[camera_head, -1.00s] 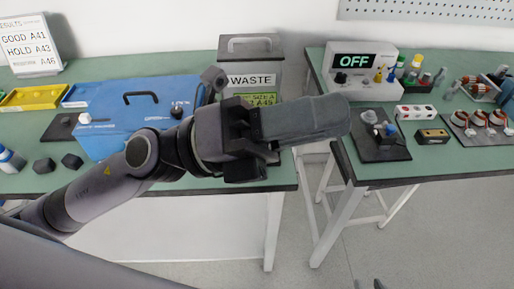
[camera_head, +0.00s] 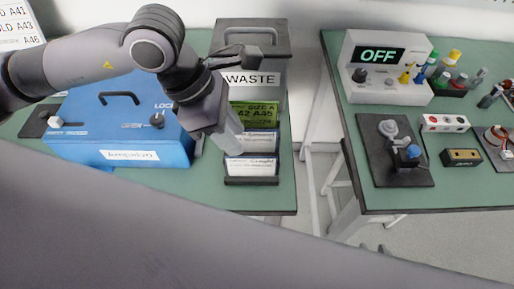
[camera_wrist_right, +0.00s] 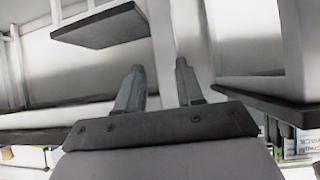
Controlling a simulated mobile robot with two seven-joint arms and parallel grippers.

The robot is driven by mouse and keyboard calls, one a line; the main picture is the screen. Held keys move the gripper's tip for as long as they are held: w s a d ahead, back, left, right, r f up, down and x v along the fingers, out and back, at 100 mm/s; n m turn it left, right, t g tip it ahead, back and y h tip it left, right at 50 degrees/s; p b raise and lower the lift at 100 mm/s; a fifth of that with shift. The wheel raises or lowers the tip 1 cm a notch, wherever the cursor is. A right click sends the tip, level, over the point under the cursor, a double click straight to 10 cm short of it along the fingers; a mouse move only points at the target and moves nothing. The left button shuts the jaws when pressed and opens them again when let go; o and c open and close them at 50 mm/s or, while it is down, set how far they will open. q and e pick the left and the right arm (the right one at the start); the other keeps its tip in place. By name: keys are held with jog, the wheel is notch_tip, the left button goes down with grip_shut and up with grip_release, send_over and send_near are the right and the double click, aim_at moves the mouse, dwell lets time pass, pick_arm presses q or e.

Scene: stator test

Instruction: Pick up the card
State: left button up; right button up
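A green card (camera_head: 253,115) marked with a size stands upright in front of the grey waste bin (camera_head: 258,55). White cards (camera_head: 252,168) stand in a dark rack in front of it. Which card is meant cannot be told. My left gripper (camera_head: 215,148) points down at the left edge of the cards, beside the blue box. Its fingers look apart, with nothing seen between them. It partly hides the cards' left side; contact cannot be told. My right gripper (camera_wrist_right: 158,88) is open and empty in the right wrist view, over open space away from the cards.
The blue box (camera_head: 110,115) with a handle stands just left of the cards. The right table holds a tester (camera_head: 385,75) reading OFF, a dark fixture plate (camera_head: 400,172) and small parts. A gap separates the tables. A large grey part of me hides the lower picture.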

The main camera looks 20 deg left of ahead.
aim_at(248, 157)
pick_arm(q)
jog(key=x, duration=0.6)
jog(key=shift+s+d+p, duration=0.1)
jog(key=shift+d+p, duration=0.05)
jog(key=shift+p, duration=0.25)
jog(key=shift+d+f, duration=0.1)
jog(key=shift+f, duration=0.3)
jog(key=shift+f+b, duration=0.15)
jog(key=shift+b, duration=0.15)
grip_shut()
